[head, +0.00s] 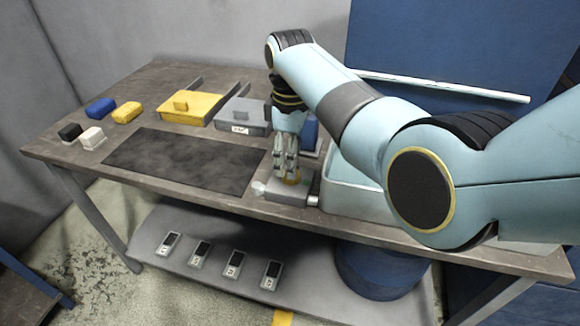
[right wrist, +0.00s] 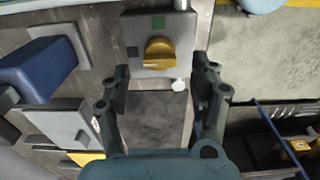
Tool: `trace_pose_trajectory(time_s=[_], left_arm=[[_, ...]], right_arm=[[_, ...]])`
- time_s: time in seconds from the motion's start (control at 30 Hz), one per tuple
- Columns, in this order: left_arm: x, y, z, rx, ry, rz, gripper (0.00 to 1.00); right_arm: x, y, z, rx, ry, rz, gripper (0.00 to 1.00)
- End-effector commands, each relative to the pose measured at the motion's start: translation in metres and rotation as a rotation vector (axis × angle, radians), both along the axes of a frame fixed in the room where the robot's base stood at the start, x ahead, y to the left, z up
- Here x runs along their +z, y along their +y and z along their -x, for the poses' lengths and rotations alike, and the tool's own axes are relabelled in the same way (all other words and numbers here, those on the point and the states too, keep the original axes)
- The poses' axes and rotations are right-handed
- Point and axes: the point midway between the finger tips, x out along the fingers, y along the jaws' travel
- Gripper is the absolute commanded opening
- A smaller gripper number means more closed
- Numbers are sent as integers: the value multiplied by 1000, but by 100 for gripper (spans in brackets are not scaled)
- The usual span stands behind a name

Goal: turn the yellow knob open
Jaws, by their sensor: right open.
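The yellow knob (right wrist: 160,53) sits on a light grey box (right wrist: 147,20) in the right wrist view. A green square and a dark square mark the box face beside it. My right gripper (head: 284,173) points down over the box. In the right wrist view its two fingers (right wrist: 160,82) are spread wide and empty, with the knob ahead of the gap between them. My left gripper is not in view.
A dark mat (head: 185,160) lies left of the knob box. Behind are a yellow box (head: 192,108), a grey box (head: 243,116) and a blue one (head: 309,134). Small blocks stand at left. A pale blue bin (head: 345,190) is close on the right.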

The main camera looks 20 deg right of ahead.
Motion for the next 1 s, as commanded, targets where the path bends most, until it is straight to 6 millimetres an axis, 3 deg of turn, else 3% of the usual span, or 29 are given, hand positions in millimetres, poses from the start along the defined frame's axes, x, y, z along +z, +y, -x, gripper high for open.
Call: trace_pose_trajectory(time_s=[0.2,0.33,0.57,1.0], left_arm=[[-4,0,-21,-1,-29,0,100],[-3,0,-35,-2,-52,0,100],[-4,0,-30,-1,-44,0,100],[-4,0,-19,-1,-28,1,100]], right_arm=[[-31,0,0,0,0,0,62],[-37,0,0,-1,-1,0,62],[-38,0,0,-1,-1,0,62],[-37,0,0,-1,0,0,7]])
